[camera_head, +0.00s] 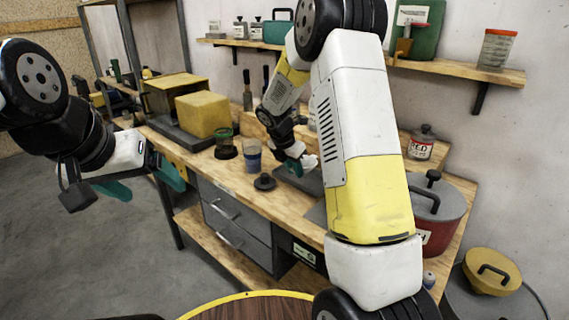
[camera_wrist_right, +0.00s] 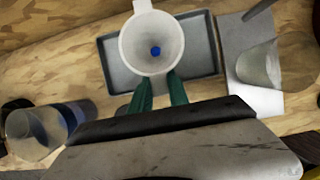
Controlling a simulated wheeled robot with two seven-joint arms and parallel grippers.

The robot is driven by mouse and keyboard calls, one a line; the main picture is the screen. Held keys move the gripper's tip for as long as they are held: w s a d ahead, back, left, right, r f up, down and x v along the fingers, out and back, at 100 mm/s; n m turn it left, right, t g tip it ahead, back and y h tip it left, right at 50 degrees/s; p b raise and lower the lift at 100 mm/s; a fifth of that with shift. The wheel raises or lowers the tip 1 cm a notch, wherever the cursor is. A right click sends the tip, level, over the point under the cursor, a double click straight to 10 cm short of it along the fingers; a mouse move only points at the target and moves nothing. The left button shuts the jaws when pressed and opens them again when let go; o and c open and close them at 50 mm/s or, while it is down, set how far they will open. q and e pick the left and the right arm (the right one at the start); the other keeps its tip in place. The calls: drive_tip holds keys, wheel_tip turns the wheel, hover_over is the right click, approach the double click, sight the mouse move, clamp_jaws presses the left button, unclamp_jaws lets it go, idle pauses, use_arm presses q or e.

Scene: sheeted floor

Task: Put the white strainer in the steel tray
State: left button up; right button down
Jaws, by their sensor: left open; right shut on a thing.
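The white strainer (camera_wrist_right: 133,40) is a round, funnel-like cup with a blue spot at its centre, seen from above in the right wrist view. My right gripper (camera_wrist_right: 161,90) is shut on its near side with two teal fingers. The steel tray (camera_wrist_right: 112,68) lies on the bench below the strainer, which overlaps it in this view; the height between them is unclear. In the head view the strainer (camera_head: 309,161) is a small white shape at my right gripper, above the dark grey tray (camera_head: 303,181). My left gripper (camera_head: 146,181) is open and empty, left of the bench.
A cup with blue (camera_head: 252,155), a green jar (camera_head: 224,145) and a black lid-like piece (camera_head: 264,182) stand left of the tray. A yellow block (camera_head: 203,114) is farther left. A red pot (camera_head: 440,205) stands right. A translucent cup (camera_wrist_right: 258,67) is right of the tray.

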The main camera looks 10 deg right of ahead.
drive_tip(key=c, duration=1.3)
unclamp_jaws()
drive_tip(key=shift+f, duration=0.1)
drive_tip(key=shift+o, duration=0.2)
drive_tip(key=v, duration=1.2)
drive_tip(key=s+d+r+m+y, duration=0.1)
drive_tip(key=s+r+m+y, duration=0.1)
drive_tip(key=s+r+m, duration=0.5)
drive_tip(key=s+a+r+m+t+y, duration=0.1)
drive_tip(key=s+m, duration=0.8)
drive_tip(key=s, duration=0.2)
drive_tip(key=s+a+r+m+t+y, duration=0.1)
drive_tip(key=s+m+t+y, duration=0.1)
drive_tip(key=s+m, duration=0.7)
drive_tip(key=shift+s+r+y, duration=0.3)
drive_tip(key=shift+s, duration=0.7)
